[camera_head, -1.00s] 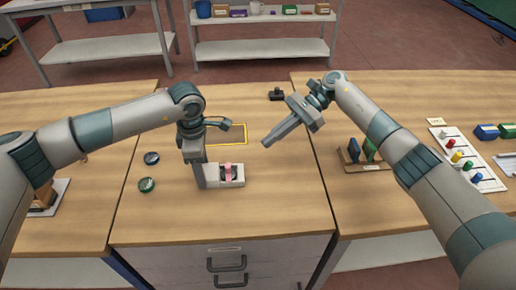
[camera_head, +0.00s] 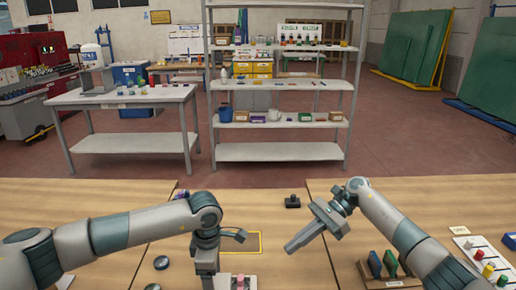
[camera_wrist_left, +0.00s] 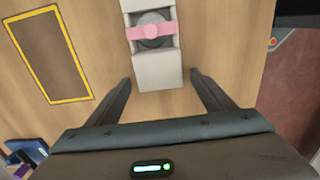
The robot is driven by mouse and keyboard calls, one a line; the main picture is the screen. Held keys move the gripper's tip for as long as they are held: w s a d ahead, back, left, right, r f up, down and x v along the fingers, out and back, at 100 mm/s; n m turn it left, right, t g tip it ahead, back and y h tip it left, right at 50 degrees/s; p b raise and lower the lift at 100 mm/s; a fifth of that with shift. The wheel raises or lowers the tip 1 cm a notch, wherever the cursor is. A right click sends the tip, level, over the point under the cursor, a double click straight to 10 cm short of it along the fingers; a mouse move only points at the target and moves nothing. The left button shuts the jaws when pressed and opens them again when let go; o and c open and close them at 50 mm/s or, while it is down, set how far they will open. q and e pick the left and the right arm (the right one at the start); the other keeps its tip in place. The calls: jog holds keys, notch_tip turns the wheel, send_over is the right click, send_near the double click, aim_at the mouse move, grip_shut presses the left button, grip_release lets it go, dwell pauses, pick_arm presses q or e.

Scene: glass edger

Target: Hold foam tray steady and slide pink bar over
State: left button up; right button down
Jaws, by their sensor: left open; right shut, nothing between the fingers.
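The pale foam tray (camera_wrist_left: 158,72) lies on the wooden table in the left wrist view. The pink bar (camera_wrist_left: 151,32) lies across it, over a dark round piece in its recess. In the head view only part of the tray (camera_head: 252,281) and the pink bar (camera_head: 240,282) shows at the bottom edge. My left gripper (camera_wrist_left: 163,82) is open, its fingers on either side of the tray's near end with gaps between; contact does not show. In the head view its lower part is cut off. My right gripper (camera_head: 290,248) is shut and empty above the table, right of the tray.
A yellow outline (camera_head: 261,243) is marked on the table beyond the tray. A small black object (camera_head: 292,202) stands farther back. Dark round pieces (camera_head: 161,263) lie left of my left gripper. A rack with upright panels (camera_head: 390,264) stands at right.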

pick_arm(q)
jog(key=shift+r, duration=0.1)
notch_tip(320, 180, up, 12)
dwell(0.6)
